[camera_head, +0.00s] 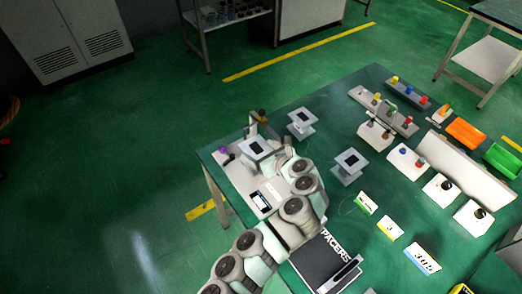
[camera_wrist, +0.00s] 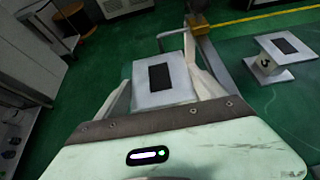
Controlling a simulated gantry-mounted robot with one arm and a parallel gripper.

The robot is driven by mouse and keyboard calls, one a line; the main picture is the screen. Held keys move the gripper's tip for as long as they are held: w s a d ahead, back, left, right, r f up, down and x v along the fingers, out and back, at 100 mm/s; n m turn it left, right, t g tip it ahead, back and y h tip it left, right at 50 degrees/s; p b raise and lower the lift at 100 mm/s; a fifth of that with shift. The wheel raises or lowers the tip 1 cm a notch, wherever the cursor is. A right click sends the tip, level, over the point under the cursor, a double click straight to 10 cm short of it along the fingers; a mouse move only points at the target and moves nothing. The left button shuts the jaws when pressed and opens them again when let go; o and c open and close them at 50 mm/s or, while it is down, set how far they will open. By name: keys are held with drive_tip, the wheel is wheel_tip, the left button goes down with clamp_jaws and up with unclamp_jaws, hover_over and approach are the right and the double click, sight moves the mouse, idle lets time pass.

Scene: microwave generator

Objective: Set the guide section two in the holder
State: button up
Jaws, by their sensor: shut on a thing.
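A grey guide section (camera_wrist: 150,98) with a dark rectangular opening sits between the two fingers of my gripper (camera_wrist: 160,72) in the wrist view. My gripper is shut on it. In the head view the same section (camera_head: 250,149) is at the table's far left corner, in front of my arm. No number shows on it. A second section (camera_head: 302,130) stands behind it to the right, and a third (camera_head: 348,175) further right. A section marked 3 (camera_wrist: 290,73) shows at the right of the wrist view. The holder cannot be clearly made out; a grey base (camera_head: 240,178) lies under the held section.
A purple knob (camera_head: 223,149) is at the left corner. A metal post with a brown knob (camera_wrist: 198,24) stands just beyond the held section. Number cards (camera_head: 388,228), a black PACERS box (camera_head: 318,262) and white knob blocks (camera_head: 438,190) occupy the table to the right.

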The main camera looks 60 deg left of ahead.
drive_tip(key=shift+f+b, duration=0.3)
drive_tip(key=shift+f, duration=0.2)
drive_tip(key=shift+f, duration=0.15)
drive_tip(key=shift+f+b, duration=0.45)
drive_tip(key=shift+b, duration=0.55)
drive_tip(key=shift+f+p, duration=0.4)
drive_tip(key=shift+f, duration=1.05)
drive_tip(key=o, duration=1.9)
drive_tip(key=shift+o, duration=0.2)
drive_tip(key=shift+w+d+r, duration=0.15)
drive_tip(key=shift+d+r, duration=0.15)
drive_tip(key=shift+d, duration=0.2)
drive_tip(key=p+v, duration=0.1)
drive_tip(key=v, duration=0.8)
drive_tip(key=shift+d, duration=0.3)
